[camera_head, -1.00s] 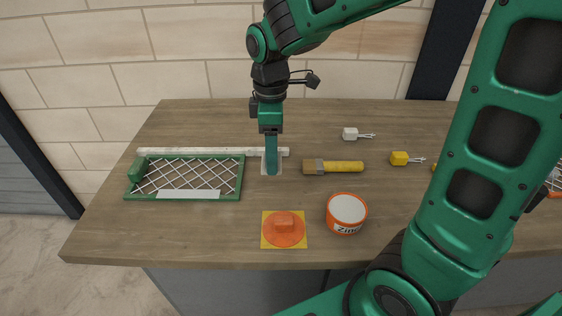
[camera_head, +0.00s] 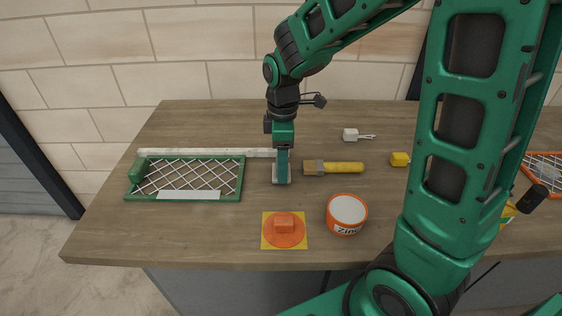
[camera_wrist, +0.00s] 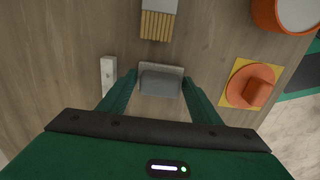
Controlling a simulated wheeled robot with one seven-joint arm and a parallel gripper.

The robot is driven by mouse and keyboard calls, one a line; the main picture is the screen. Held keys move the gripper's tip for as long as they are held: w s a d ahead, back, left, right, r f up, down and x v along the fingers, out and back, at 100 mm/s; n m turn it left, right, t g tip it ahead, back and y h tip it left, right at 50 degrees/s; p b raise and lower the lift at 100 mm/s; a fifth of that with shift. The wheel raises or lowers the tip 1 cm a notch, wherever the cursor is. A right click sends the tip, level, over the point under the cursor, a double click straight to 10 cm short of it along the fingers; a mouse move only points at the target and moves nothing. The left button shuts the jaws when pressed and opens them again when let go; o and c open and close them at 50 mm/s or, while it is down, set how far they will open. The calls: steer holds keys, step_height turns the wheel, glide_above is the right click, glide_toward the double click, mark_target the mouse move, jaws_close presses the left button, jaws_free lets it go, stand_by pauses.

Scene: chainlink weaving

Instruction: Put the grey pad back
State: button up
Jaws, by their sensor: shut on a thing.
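The grey pad (camera_wrist: 160,82) sits between the two fingers of my gripper (camera_wrist: 158,92) in the wrist view. It looks like a flat plate with a block on top. In the head view my gripper (camera_head: 282,180) points straight down over the table, right of the green frame, and the pad (camera_head: 276,178) shows only as a pale edge around the fingertips. My gripper is shut on the pad. I cannot tell whether the pad touches the table.
A white strip (camera_head: 200,153) lies behind the green mesh frame (camera_head: 240,180). A yellow-handled brush (camera_head: 343,167) lies close to the right. An orange pad (camera_head: 284,230) on a yellow square and a tub (camera_head: 346,213) stand in front. White and yellow blocks lie farther right.

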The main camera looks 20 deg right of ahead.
steer(key=shift+f, duration=0.1)
steer(key=o, duration=1.1)
step_height(320, 180, up, 11)
steer(key=shift+f, duration=0.1)
steer(key=s+d+f+m, duration=0.1)
steer(key=s+d+m, duration=0.4)
steer(key=s+m, duration=0.1)
steer(key=s+d+f+m, duration=0.1)
steer(key=s+d+m, duration=0.5)
steer(key=s, duration=0.3)
steer(key=s+d+f+m, duration=0.2)
steer(key=s+d+m, duration=0.4)
steer(key=s+m, duration=0.2)
steer(key=shift+s+d, duration=0.15)
steer(key=shift+s, duration=0.05)
